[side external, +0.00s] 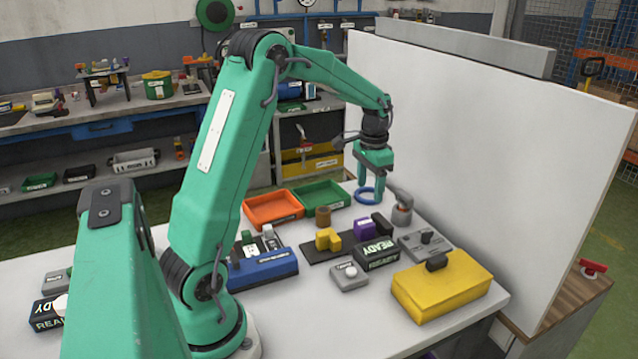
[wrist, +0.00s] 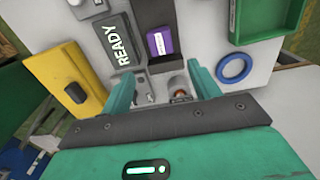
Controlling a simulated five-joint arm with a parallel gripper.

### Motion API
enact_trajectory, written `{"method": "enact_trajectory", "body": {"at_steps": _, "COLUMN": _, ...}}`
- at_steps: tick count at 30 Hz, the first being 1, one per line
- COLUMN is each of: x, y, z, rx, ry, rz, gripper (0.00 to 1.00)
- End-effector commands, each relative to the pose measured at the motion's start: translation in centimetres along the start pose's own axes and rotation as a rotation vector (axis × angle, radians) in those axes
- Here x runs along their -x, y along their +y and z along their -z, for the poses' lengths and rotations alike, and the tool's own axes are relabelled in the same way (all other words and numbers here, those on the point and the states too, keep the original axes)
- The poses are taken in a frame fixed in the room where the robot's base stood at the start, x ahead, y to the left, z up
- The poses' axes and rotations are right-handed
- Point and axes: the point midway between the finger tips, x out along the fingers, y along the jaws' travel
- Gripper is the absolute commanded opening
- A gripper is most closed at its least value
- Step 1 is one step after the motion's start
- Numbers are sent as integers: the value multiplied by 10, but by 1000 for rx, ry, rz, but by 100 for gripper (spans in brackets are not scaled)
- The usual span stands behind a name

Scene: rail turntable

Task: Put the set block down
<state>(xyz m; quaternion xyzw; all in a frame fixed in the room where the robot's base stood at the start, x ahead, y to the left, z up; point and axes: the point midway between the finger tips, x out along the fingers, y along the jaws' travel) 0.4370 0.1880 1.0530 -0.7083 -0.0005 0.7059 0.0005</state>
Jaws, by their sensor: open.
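A purple block with a white label (wrist: 160,42) sits beside the black READY box (wrist: 120,40) in the wrist view. The purple block (side external: 363,229) also shows in the side view, next to a black block (side external: 382,223). I cannot read its label, so I cannot tell whether it is the set block. My gripper (side external: 370,188) is open above the back of the table, near the white wall panel. In the wrist view its fingers (wrist: 163,88) stand apart with no block held; grey fittings (wrist: 178,84) show between and below them.
A blue ring (wrist: 234,67) lies right of the fingers, near a green tray (side external: 319,195) and an orange tray (side external: 272,209). The white panel (side external: 480,130) borders the table.

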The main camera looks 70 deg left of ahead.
Motion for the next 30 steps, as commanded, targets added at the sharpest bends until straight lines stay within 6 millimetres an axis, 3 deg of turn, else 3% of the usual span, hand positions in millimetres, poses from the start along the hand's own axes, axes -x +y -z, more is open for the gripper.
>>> {"method": "enact_trajectory", "body": {"at_steps": 5, "x": 15, "y": 13, "z": -6, "rx": -2, "ry": 24, "rz": 10, "gripper": 62}}
{"method": "enact_trajectory", "body": {"at_steps": 11, "x": 46, "y": 42, "z": -22, "rx": -4, "ry": 77, "rz": 27, "gripper": 62}}
{"method": "enact_trajectory", "body": {"at_steps": 21, "x": 92, "y": 98, "z": -71, "rx": -4, "ry": 194, "rz": 47, "gripper": 62}}
{"method": "enact_trajectory", "body": {"at_steps": 30, "x": 114, "y": 139, "z": -122, "rx": -4, "ry": 301, "rz": 46, "gripper": 62}}
